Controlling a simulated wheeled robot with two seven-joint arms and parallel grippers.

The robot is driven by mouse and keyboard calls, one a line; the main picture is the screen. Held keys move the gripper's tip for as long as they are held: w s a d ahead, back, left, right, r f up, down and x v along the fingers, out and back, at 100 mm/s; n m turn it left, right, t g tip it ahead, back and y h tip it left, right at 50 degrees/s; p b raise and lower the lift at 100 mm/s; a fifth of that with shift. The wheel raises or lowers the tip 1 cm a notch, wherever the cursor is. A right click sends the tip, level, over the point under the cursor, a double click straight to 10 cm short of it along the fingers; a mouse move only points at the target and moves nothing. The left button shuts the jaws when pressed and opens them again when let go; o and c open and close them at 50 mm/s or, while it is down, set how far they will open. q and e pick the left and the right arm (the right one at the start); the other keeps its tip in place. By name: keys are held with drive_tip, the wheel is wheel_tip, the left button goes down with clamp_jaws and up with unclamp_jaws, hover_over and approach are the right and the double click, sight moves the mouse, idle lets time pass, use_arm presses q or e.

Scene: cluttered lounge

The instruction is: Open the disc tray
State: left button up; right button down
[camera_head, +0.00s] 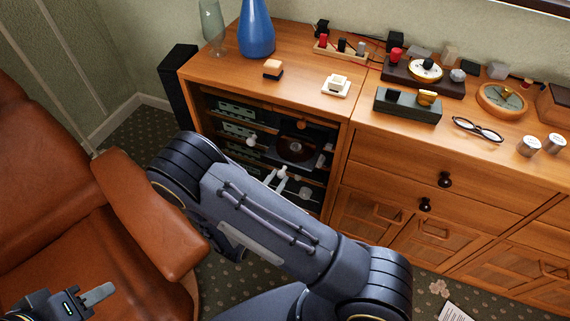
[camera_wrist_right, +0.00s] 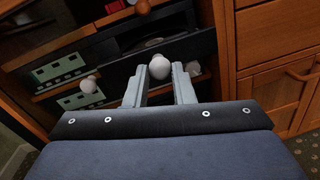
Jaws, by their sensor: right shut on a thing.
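The disc tray (camera_head: 318,160) is a dark drawer in the open-front cabinet, with a dark round disc (camera_head: 295,149) visible in it. In the right wrist view its dark front panel (camera_wrist_right: 203,46) carries a white round knob (camera_wrist_right: 159,67). My right gripper (camera_wrist_right: 160,82) is shut on this knob, one grey finger on each side; it also shows in the head view (camera_head: 276,180). My right arm hides the cabinet's lower part. My left gripper (camera_head: 98,295) is at the lower left by the armchair, away from the cabinet; its jaw gap cannot be made out.
A brown leather armchair (camera_head: 150,210) stands close on the left. The wooden cabinet top (camera_head: 300,70) bears a blue vase (camera_head: 256,32) and small items. Closed drawers (camera_head: 400,170) lie right.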

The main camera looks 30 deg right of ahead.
drive_tip(key=shift+s+v, duration=0.15)
drive_tip(key=shift+v, duration=1.05)
drive_tip(key=shift+s+v, duration=0.15)
drive_tip(key=shift+v, duration=1.05)
drive_tip(key=shift+d, duration=0.2)
drive_tip(key=c, duration=1.2)
unclamp_jaws()
drive_tip(key=shift+w, duration=0.1)
drive_tip(key=shift+c, duration=0.2)
drive_tip(key=v, duration=0.8)
drive_tip(key=shift+d, duration=0.1)
